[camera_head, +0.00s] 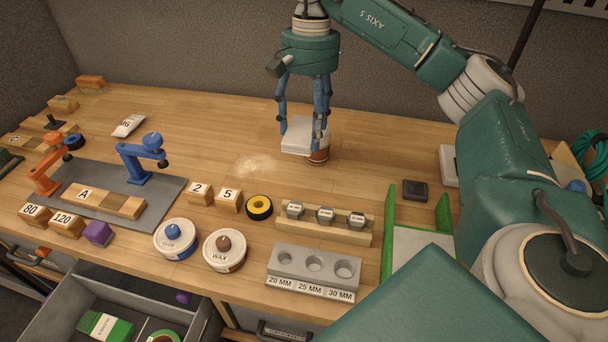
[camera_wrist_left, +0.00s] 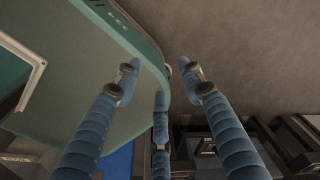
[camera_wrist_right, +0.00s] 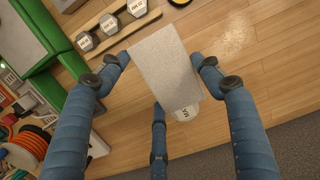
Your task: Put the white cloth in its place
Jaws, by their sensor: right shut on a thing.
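The white cloth (camera_head: 297,137), a flat pale block-like pad, is between the fingers of my right gripper (camera_head: 304,126) over the back middle of the workbench. In the right wrist view the cloth (camera_wrist_right: 163,68) fills the space between the fingers of the right gripper (camera_wrist_right: 160,72), which is shut on it.
A green-walled bay (camera_head: 390,232) stands front right, beside a row of weights (camera_head: 326,215) and a grey holed block (camera_head: 314,272). Round GLUE (camera_head: 175,238) and WAX (camera_head: 225,250) tins sit in front. An open drawer (camera_head: 70,310) is below.

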